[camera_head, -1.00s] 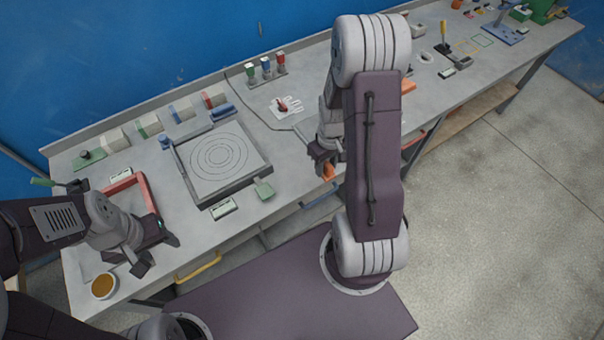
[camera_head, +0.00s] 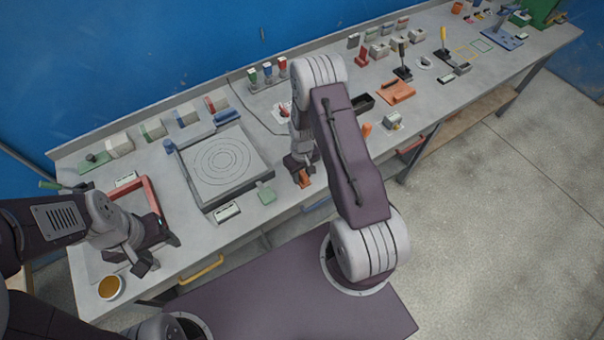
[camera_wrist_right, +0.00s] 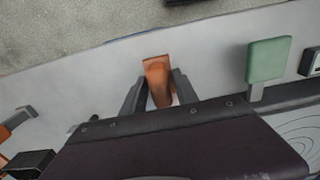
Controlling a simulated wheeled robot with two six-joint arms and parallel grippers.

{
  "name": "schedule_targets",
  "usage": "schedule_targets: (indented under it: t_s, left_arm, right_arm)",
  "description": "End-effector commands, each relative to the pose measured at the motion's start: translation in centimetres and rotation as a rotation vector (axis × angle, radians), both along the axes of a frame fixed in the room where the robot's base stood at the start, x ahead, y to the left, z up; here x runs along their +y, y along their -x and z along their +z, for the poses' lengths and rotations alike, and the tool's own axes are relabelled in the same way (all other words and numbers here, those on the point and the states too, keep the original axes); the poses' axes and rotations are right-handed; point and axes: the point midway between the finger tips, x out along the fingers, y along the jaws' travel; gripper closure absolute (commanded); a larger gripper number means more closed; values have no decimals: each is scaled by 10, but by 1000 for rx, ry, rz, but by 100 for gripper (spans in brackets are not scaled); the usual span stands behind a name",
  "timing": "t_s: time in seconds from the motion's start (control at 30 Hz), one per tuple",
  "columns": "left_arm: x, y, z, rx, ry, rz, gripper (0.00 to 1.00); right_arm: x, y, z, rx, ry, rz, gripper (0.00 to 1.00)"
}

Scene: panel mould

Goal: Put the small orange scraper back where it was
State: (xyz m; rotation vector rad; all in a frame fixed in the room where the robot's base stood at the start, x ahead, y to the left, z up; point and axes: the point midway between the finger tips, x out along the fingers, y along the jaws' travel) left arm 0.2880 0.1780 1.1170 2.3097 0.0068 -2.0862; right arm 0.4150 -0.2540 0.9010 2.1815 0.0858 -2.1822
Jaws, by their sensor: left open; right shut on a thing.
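The small orange scraper (camera_head: 305,180) is held in my right gripper (camera_head: 299,172), above or at the front part of the bench, right of the grey square mould. I cannot tell whether it touches the bench. In the right wrist view the scraper (camera_wrist_right: 158,80) sits between the two fingers of the right gripper (camera_wrist_right: 158,92), its flat end pointing to the bench's front edge. My left gripper (camera_head: 160,255) is open and empty over the front left of the bench, beside a red frame.
A green scraper (camera_head: 266,194) lies by the front corner of the grey mould (camera_head: 222,165); it also shows in the right wrist view (camera_wrist_right: 267,62). A red frame (camera_head: 149,194) and a cup (camera_head: 110,287) are at left. An orange tray (camera_head: 396,91) lies further right.

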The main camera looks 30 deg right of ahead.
Motion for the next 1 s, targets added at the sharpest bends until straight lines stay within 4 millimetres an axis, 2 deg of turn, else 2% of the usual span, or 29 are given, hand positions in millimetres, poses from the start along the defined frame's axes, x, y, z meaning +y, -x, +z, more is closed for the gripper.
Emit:
schedule_targets:
  t_s: [0.13,0.17,0.23,0.5,0.6,0.67,1.0]
  left_arm:
    - [0,0,-4,0,0,0,48]
    - [0,0,-4,0,0,0,48]
    - [0,0,-3,0,0,0,48]
    - [0,0,-3,0,0,0,48]
    - [0,0,3,0,0,0,48]
    - [0,0,-3,0,0,0,48]
    - [0,0,-19,0,0,0,48]
  right_arm:
    - [0,0,-5,1,0,0,100]
    - [0,0,-4,1,0,0,62]
    - [0,0,-3,1,0,0,43]
    - [0,0,-3,1,0,0,43]
    - [0,0,4,0,0,0,43]
    - [0,-1,7,-1,0,0,43]
    - [0,-1,91,-6,2,0,43]
